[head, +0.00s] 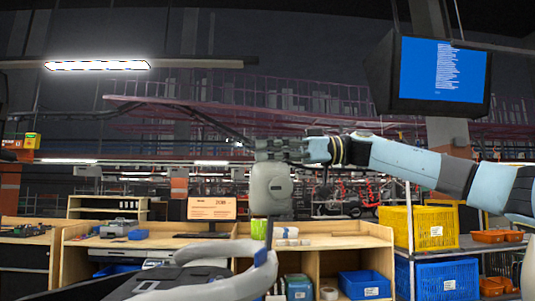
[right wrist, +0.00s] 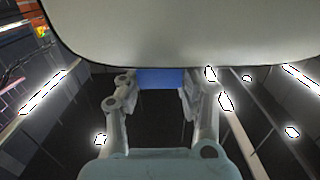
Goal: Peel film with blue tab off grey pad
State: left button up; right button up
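My right gripper (head: 280,148) comes in from the right in the head view and points left, in the air above the benches. In the right wrist view its two fingers (right wrist: 158,84) stand apart. A flat blue patch (right wrist: 161,78) fills the gap between the fingertips; it may be the blue tab, and I see no clear grip on it. A large pale grey surface (right wrist: 190,28) crosses the top of that view, close by. In the head view a rounded grey body (head: 272,188) shows just below the gripper. I cannot tell whether either is the pad. No film can be made out.
Wooden benches (head: 335,242) stand ahead with small items on them. A yellow crate (head: 436,228) and a blue crate (head: 447,280) are on a rack at the right. A screen (head: 442,70) hangs at upper right. The air left of the gripper looks free.

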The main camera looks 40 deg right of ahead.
jog(key=c, duration=0.3)
grip_shut()
dwell(0.4)
